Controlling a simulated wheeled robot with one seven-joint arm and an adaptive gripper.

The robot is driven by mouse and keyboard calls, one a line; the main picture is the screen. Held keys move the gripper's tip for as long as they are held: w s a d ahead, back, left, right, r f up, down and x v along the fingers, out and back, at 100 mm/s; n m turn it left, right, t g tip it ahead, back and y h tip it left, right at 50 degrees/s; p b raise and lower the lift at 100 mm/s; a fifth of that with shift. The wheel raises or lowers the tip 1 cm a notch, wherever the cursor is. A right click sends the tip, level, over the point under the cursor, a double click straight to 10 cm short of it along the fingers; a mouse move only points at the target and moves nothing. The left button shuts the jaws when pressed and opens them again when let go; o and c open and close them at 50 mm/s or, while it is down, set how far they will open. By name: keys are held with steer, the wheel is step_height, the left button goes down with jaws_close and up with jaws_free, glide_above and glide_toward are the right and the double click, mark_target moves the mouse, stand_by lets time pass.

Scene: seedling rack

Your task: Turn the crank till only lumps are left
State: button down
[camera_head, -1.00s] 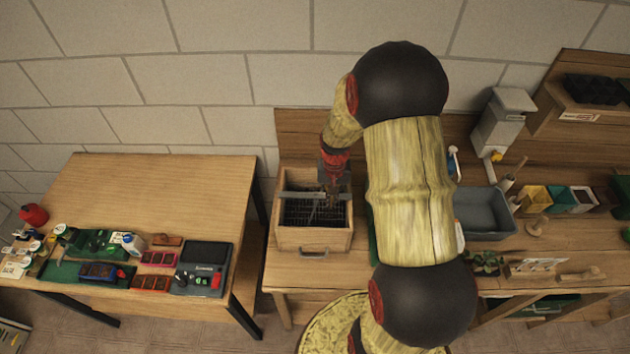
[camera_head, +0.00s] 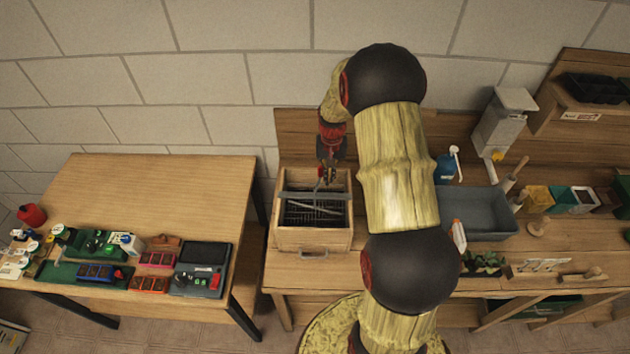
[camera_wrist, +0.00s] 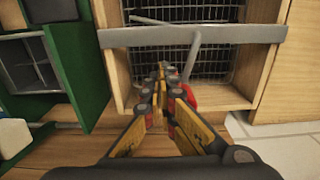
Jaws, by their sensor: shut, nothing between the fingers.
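The sieve box (camera_head: 287,239) is a pale wooden box with a wire mesh (camera_wrist: 222,61) inside and a flat grey bar (camera_wrist: 240,34) across its top. A thin grey crank arm (camera_wrist: 192,57) slants from the bar over the mesh, and a red knob (camera_wrist: 188,97) shows partly behind my fingers. My gripper (camera_head: 326,183) is over the far part of the box. In the wrist view its fingers (camera_wrist: 166,76) are closed together with nothing between them, close beside the knob; whether they touch it I cannot tell. I see no clear soil or lumps on the mesh.
A grey tub (camera_head: 485,213) and a blue spray bottle (camera_head: 446,167) stand to the right, partly near my arm. A second table (camera_head: 170,190) on the left holds seed trays and a dark scale (camera_head: 203,262). A green-walled box (camera_wrist: 80,75) is beside the sieve box.

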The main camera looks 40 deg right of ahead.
steer(key=shift+w+a, duration=0.1)
steer(key=shift+w, duration=0.35)
step_height(320, 180, up, 9)
steer(key=p, duration=0.4)
steer(key=shift+p, duration=0.4)
steer(key=shift+s, duration=0.1)
stand_by(0.7)
steer(key=s+a+r+n+t+b, duration=0.2)
steer(key=s+a+r+n+b, duration=0.1)
steer(key=s+a+b, duration=0.7)
steer(key=s+a+r+n+t+b, duration=0.3)
steer(key=s+a+n+b, duration=0.1)
steer(key=s+a+b, duration=0.6)
steer(key=s+a, duration=0.3)
steer(key=a, duration=0.2)
steer(key=shift+s+a+t+b, duration=0.2)
steer(key=shift+a+t+b, duration=0.1)
steer(key=shift+a+b, duration=0.05)
